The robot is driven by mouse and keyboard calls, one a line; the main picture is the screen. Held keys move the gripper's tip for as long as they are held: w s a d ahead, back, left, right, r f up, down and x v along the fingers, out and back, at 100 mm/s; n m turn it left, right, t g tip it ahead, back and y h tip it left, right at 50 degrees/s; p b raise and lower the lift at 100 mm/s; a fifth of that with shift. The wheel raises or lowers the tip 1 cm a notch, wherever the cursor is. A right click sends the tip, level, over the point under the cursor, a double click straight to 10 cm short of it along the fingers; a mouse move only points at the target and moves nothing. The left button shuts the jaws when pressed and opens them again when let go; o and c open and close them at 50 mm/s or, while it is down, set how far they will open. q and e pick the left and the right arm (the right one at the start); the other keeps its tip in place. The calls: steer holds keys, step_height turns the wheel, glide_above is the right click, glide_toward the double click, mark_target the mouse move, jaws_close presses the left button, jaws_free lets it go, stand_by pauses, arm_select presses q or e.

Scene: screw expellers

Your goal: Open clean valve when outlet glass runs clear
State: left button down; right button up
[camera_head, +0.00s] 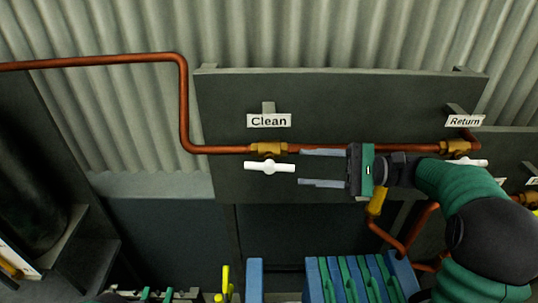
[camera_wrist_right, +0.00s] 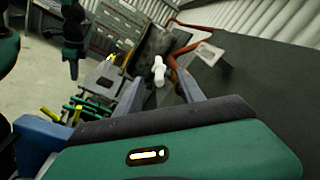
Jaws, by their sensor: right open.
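The clean valve is a brass body (camera_head: 268,149) on a copper pipe, under a "Clean" label (camera_head: 269,120). Its white handle (camera_head: 270,167) lies level, along the pipe. My right gripper (camera_head: 300,168) is open and points left, with its fingertips just right of the handle. In the right wrist view the white handle (camera_wrist_right: 158,72) shows between the two open fingers (camera_wrist_right: 158,92), beyond or near their tips; I see no grip on it. I cannot pick out an outlet glass. My left gripper does not show clearly in either view.
The return valve (camera_head: 456,146) and its "Return" label (camera_head: 465,121) are at the right, its white handle partly behind my right arm. A dark panel (camera_head: 340,100) backs the pipe. Blue-and-green slatted equipment (camera_head: 360,278) stands below. The space left of the clean handle is clear.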

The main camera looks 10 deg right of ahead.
mark_target(273, 165)
steer(key=p+x, duration=0.1)
steer(key=x, duration=0.2)
steer(key=p+x, duration=0.1)
steer(key=x, duration=0.2)
steer(key=w+p+x, duration=0.1)
steer(key=x, duration=0.2)
steer(key=shift+w+d+f, duration=0.1)
steer(key=shift+f, duration=0.1)
steer(key=shift+s+d+r, duration=0.1)
steer(key=shift+s, duration=0.45)
steer(key=shift+c, duration=0.6)
steer(key=c, duration=0.5)
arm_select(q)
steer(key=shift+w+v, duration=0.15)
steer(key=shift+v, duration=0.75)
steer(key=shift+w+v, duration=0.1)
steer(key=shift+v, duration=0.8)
arm_select(e)
jaws_close()
